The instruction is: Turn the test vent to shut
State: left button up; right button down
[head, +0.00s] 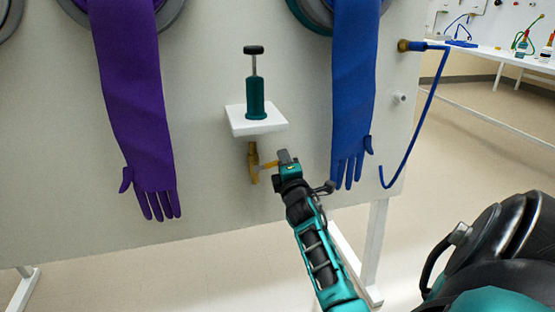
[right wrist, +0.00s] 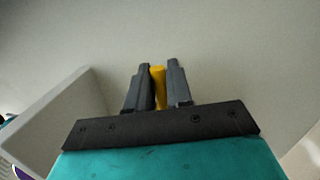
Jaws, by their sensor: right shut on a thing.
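The test vent (head: 253,163) is a brass valve on the pale panel, just below a small white shelf. Its yellow lever (head: 268,164) points to the right, toward my right gripper (head: 281,160). In the right wrist view the yellow lever (right wrist: 158,88) stands between the two dark fingers of my right gripper (right wrist: 157,88), which is shut on it. The fingers hide part of the lever. My left gripper is in neither view.
A green hand pump (head: 255,97) stands on the white shelf (head: 257,125) above the vent. A purple glove (head: 137,100) hangs to the left and a blue glove (head: 353,90) to the right. A blue hose (head: 431,95) hangs at the panel's right edge.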

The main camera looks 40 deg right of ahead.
jog(key=shift+f+m, duration=0.65)
jog(key=shift+m, duration=0.35)
jog(key=shift+g, duration=0.3)
jog(key=c, duration=1.1)
grip_release()
jog(key=shift+c, duration=0.2)
jog(key=shift+s, duration=0.1)
